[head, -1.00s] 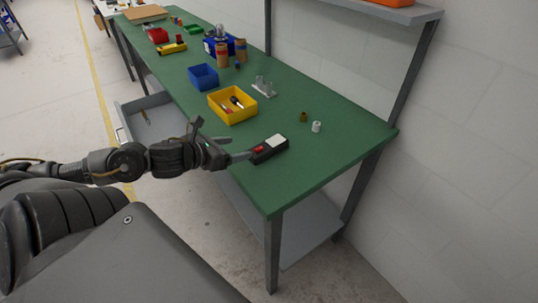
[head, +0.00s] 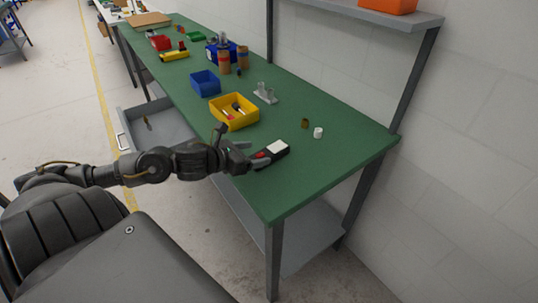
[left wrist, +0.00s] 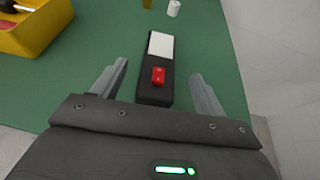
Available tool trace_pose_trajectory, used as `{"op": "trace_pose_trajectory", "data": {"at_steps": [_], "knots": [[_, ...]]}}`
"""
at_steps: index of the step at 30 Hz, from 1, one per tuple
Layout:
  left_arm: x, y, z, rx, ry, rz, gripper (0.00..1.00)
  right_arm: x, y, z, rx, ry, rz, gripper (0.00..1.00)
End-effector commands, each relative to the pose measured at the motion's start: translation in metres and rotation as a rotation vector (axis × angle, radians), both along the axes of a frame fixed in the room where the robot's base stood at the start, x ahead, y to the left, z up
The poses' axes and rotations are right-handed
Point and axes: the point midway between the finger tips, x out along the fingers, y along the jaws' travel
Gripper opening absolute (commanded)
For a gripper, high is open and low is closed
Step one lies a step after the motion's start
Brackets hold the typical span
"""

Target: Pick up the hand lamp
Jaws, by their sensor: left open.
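The hand lamp (head: 277,150) is a black block with a white panel and a red button, lying flat on the green table near its front edge. It also shows in the left wrist view (left wrist: 158,88), its long side running away from me. My left gripper (head: 255,156) is open at the near end of the lamp. In the left wrist view, its two fingers (left wrist: 158,88) stand apart, one on each side of the lamp's near half, with gaps between. My right gripper is not in view.
A yellow bin (head: 234,112) with tools stands left of the lamp, a blue bin (head: 205,83) farther back. A white cylinder (head: 318,132) and a brass-coloured piece (head: 305,123) stand beyond the lamp. The table (head: 310,170) is clear to the right.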

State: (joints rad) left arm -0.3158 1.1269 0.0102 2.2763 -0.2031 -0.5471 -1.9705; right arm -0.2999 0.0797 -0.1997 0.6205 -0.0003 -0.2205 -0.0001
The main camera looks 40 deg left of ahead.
Motion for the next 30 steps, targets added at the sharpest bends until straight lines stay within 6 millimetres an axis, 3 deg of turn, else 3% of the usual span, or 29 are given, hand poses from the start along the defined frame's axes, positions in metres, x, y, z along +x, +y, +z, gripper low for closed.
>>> {"op": "trace_pose_trajectory", "data": {"at_steps": [8,18,27,30], "knots": [[0.007,-0.001,-0.001,-0.001,-0.002,0.001,0.73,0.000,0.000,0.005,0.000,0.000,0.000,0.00],[0.043,-0.010,-0.019,-0.002,-0.001,0.002,0.73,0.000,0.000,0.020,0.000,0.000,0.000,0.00],[0.046,-0.011,-0.022,0.001,0.000,0.000,0.73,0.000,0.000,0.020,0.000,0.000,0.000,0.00],[0.046,-0.011,-0.022,0.001,0.000,0.000,0.61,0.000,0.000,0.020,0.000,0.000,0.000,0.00]]}}
